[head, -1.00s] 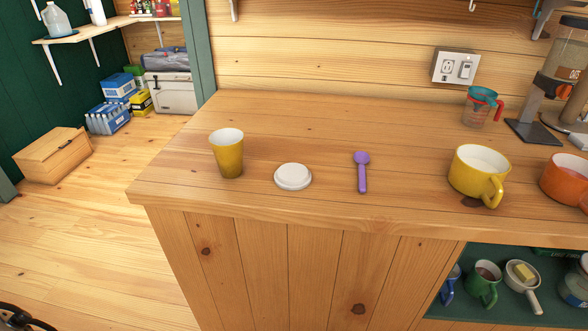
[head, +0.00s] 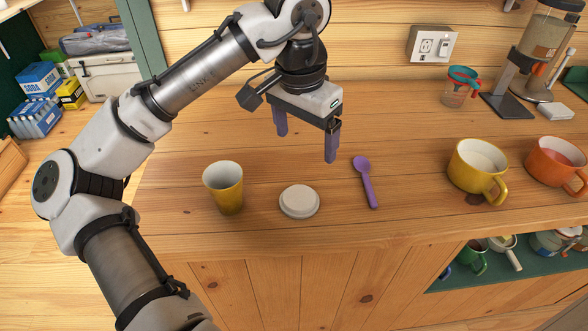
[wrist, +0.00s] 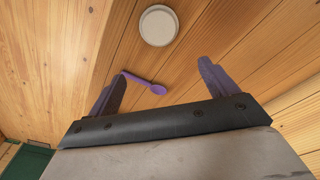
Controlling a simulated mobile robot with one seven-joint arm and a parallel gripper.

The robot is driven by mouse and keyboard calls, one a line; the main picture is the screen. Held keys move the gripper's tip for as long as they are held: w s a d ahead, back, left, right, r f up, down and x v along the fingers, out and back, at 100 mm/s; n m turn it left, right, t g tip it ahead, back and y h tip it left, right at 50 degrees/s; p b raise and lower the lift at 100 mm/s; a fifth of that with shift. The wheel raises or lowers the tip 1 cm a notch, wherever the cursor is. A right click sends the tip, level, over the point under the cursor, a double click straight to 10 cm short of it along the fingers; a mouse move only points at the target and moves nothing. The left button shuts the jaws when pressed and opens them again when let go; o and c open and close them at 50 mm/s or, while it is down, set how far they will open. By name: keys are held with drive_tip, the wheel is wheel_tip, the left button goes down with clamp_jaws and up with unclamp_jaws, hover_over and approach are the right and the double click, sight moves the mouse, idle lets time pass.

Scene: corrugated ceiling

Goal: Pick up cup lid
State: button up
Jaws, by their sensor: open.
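The white cup lid (head: 299,201) lies flat on the wooden counter, between a yellow cup (head: 224,187) and a purple spoon (head: 366,181). In the wrist view the lid (wrist: 158,25) is at the top, beyond the fingers, with the spoon (wrist: 146,83) nearer. My gripper (head: 306,148) is open and empty, with its two purple fingers pointing down. In the head view it hangs above the counter, behind the lid and apart from it. It also shows in the wrist view (wrist: 160,82).
A yellow mug (head: 472,168), an orange mug (head: 553,163) and a red-handled measuring cup (head: 458,90) stand to the right. A coffee grinder (head: 530,60) is at the back right. An outlet (head: 432,46) is on the back wall. The counter's front edge is close to the lid.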

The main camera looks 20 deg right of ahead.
drive_tip(key=y, duration=0.1)
hover_over(300, 197)
wheel_tip(300, 197, down, 8)
drive_tip(key=shift+a+f, duration=0.15)
drive_tip(key=shift+f, duration=0.05)
drive_tip(key=shift+f+p, duration=0.4)
drive_tip(key=shift+f, duration=2.45)
drive_tip(key=shift+c, duration=0.4)
drive_tip(key=c, duration=0.7)
